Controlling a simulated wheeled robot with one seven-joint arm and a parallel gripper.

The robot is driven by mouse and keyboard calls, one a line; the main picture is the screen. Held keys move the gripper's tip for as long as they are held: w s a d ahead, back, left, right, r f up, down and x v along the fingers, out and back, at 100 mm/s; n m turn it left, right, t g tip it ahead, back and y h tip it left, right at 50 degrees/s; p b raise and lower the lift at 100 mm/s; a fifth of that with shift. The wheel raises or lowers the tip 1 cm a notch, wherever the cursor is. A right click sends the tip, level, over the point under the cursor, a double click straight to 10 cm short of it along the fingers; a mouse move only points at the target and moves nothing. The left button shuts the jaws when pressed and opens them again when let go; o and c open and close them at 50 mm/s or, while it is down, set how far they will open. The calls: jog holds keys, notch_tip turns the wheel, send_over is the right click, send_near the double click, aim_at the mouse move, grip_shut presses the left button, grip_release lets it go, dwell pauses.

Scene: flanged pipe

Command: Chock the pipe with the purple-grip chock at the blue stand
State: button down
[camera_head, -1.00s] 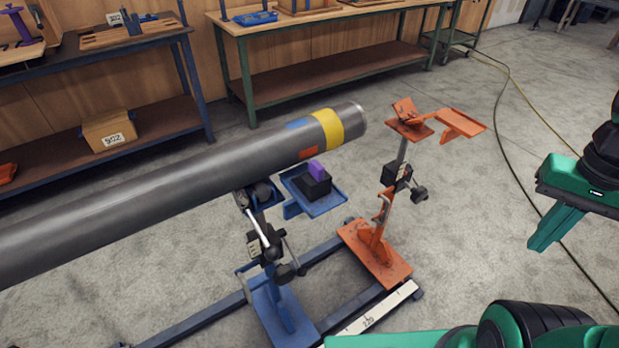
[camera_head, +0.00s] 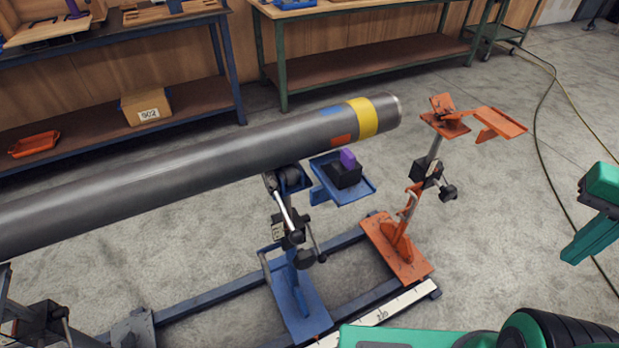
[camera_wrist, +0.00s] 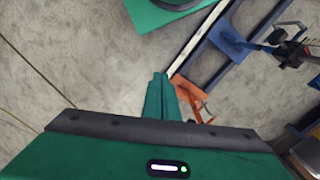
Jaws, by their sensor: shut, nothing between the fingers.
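The grey pipe (camera_head: 210,142) with a yellow band and blue and orange patches rests on the blue stand (camera_head: 290,240). The black chock with its purple grip (camera_head: 347,160) sits on the blue tray (camera_head: 352,192) on the right side of that stand, just below the pipe. My gripper (camera_head: 575,252) is at the right edge in the head view, well apart from the chock. In the wrist view my gripper (camera_wrist: 160,82) has its green fingers together with nothing between them.
The orange stand (camera_head: 405,230) with its own side tray (camera_head: 498,122) stands between my gripper and the blue stand. A base rail with a white scale (camera_head: 390,308) joins the stands. Workbenches line the back. A cable (camera_head: 540,130) lies on the open floor at right.

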jog(key=n, duration=1.3)
send_near(346, 172)
jog(key=s+d, duration=0.4)
jog(key=f, duration=0.3)
jog(key=w+a+f, duration=0.1)
jog(key=f, duration=0.2)
jog(key=w+f, duration=0.1)
jog(key=f, duration=0.3)
jog(key=shift+a, duration=0.25)
jog(key=shift+w+a, duration=0.3)
jog(key=shift+w, duration=0.25)
jog(key=shift+w, duration=0.15)
